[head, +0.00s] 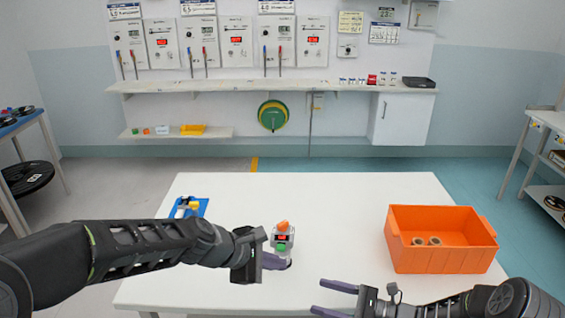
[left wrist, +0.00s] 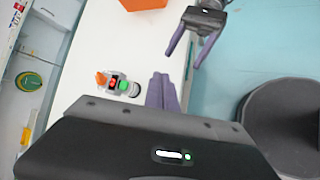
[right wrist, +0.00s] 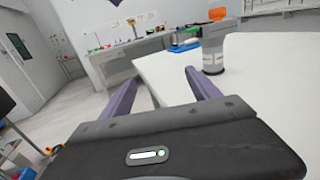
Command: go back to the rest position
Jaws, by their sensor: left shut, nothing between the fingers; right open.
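My left gripper (head: 276,262) is shut and empty over the middle of the white table, close in front of a small grey device with an orange top (head: 282,232). In the left wrist view its closed purple fingers (left wrist: 161,92) show beside the device (left wrist: 118,84); I cannot tell whether they touch it. My right gripper (head: 330,299) is open and empty at the table's front edge, to the right of the left one. Its two spread fingers (right wrist: 155,88) show in the right wrist view with nothing between them.
The white table (head: 345,215) holds an orange crate (head: 440,262) with two rolls inside at the right and a blue tray (head: 202,205) at the left. The table is clear between device and crate. A wall shelf (head: 270,86) with several devices stands behind.

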